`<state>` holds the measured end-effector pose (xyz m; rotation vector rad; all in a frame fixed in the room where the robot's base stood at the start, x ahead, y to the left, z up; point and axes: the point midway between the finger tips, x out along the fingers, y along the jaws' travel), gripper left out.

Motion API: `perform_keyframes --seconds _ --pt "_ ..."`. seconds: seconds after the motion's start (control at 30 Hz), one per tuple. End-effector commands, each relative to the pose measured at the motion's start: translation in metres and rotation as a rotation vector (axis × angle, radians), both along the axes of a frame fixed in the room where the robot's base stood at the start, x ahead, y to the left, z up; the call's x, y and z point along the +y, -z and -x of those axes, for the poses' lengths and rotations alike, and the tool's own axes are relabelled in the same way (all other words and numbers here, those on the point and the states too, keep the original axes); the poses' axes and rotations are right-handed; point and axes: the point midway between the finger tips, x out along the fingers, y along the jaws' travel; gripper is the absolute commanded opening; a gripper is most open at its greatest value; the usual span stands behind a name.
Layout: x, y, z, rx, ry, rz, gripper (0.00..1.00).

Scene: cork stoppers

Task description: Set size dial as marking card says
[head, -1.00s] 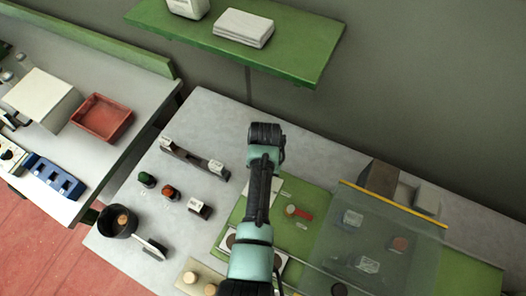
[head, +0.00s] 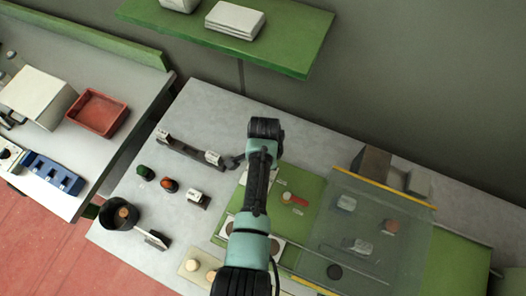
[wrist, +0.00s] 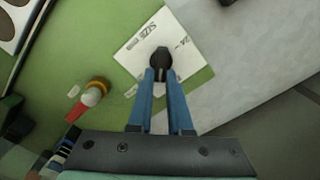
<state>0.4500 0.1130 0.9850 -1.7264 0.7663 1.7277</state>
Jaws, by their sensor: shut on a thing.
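In the wrist view a white plate (wrist: 138,52) printed with "SIZE" lies at the corner of the green mat (wrist: 105,25). A dark round dial knob (wrist: 161,60) stands on the plate. My gripper (wrist: 160,74) has its two blue fingers shut on the knob. The fingers cover part of the plate, and the lettering is too slanted and small to read beyond "SIZE". In the head view my arm hides most of the dial area. I cannot pick out the marking card with certainty in either view.
A red lever piece with an orange top (wrist: 92,95) lies beside the plate; it also shows in the head view (head: 294,199). A clear panel with a yellow edge (head: 385,187) stands at right. A black pot (head: 122,213) and a dark rail (head: 185,147) sit at left.

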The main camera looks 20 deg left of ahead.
Motion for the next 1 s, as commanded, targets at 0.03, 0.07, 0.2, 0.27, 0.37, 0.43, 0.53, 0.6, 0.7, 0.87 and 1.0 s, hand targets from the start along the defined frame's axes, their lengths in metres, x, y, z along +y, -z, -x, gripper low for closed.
perform_keyframes --seconds 0.03,0.07,0.2,0.27,0.37,0.43,0.53,0.6,0.7,0.87,1.0 --pt "-0.0001 -0.0020 -0.0005 -0.003 0.044 0.001 0.00" --pt "-0.0003 -0.0020 -0.0001 -0.003 0.073 0.001 0.00" --pt "-0.0016 -0.0019 0.0016 -0.003 0.206 0.000 0.00" --pt "-0.0020 -0.0019 0.0024 -0.003 0.263 0.000 0.00" --pt "-0.0025 -0.0018 0.0035 -0.003 0.356 0.000 0.00" --pt "-0.0028 -0.0017 0.0044 -0.003 0.419 0.000 0.00" --pt "-0.0028 -0.0017 0.0054 -0.003 0.501 0.000 0.00" --pt "-0.0031 -0.0017 0.0061 -0.003 0.555 0.000 0.00" --pt "-0.0036 -0.0016 0.0069 -0.003 0.622 0.000 0.00" --pt "-0.0037 -0.0015 0.0080 -0.003 0.705 0.000 0.00" --pt "-0.0037 -0.0013 0.0087 -0.004 0.750 0.001 0.00"
